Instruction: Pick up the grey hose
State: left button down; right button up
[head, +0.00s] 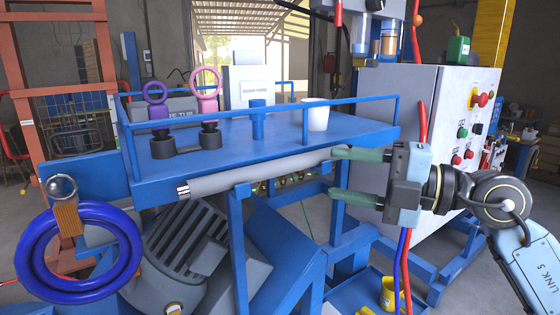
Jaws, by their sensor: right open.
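The grey hose (265,172) is a long straight tube along the front edge of the blue shelf, slightly tilted, with its right end higher. Its left end shows a metal fitting. My right gripper (335,173) comes in from the right with its two green fingers spread apart, one above the other. The upper fingertip overlaps the hose's right end in the picture; I cannot tell whether they touch. The lower finger is below the hose, and nothing is held between them. My left gripper is not in view.
The railed blue shelf (285,131) carries purple and pink ringed tools (207,92), a blue cylinder and a white cup (316,115). A coiled blue hose (80,252) hangs at left. A grey motor (195,250) sits below. A control cabinet (455,130) stands behind my right gripper.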

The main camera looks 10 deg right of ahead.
aim_at(289, 169)
jog(key=x, duration=0.4)
jog(key=shift+w+r+p, duration=0.1)
jog(key=shift+p, duration=0.25)
jog(key=x, duration=0.2)
jog(key=p+x, duration=0.1)
jog(key=x, duration=0.2)
jog(key=shift+w+a+f, duration=0.2)
jog(key=shift+w+f, duration=0.1)
jog(key=shift+f, duration=0.1)
grip_shut()
